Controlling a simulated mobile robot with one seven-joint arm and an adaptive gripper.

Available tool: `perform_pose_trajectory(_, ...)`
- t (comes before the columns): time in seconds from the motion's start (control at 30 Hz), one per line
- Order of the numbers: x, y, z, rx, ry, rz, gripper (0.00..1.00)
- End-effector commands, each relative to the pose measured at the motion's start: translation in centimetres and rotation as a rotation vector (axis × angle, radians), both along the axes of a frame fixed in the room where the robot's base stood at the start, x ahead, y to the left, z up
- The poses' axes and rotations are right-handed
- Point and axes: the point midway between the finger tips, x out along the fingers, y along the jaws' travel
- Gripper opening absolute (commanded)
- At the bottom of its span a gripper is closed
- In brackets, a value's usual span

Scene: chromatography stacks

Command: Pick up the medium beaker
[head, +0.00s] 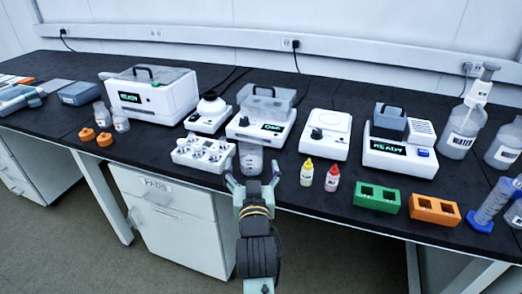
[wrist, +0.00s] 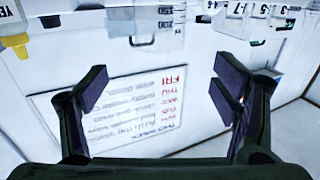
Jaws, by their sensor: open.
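A clear beaker (head: 250,160) stands near the front edge of the bench in the head view, just beyond my gripper (head: 252,175). It is the only beaker I can make out. In the wrist view the beaker (wrist: 155,20) shows at the top middle with dark scale marks, its image upside down. My gripper (wrist: 160,90) is open, with one finger on each side of the picture and nothing between the fingertips. The beaker lies ahead of the fingers, roughly centred between them. Whether a fingertip touches it in the head view I cannot tell.
A white vial holder (head: 203,152) is close on the left. Yellow-capped (head: 307,172) and red-capped (head: 332,178) bottles stand to the right. A stirrer-like device (head: 261,125) is behind the beaker. Green (head: 377,197) and orange (head: 434,210) blocks are further right.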

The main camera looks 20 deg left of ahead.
Motion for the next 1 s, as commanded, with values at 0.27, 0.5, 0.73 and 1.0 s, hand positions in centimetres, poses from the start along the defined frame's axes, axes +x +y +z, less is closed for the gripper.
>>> perform_pose_trajectory(0.27,3.7,1.0,-0.3,-0.006,0.014,-0.008,0.81)
perform_pose_trajectory(0.5,5.6,1.8,-0.5,-0.006,0.014,-0.007,0.81)
perform_pose_trajectory(0.73,8.6,3.1,-0.9,-0.006,0.012,-0.007,0.81)
perform_pose_trajectory(1.0,10.1,3.7,-1.2,-0.005,0.011,-0.006,0.81)
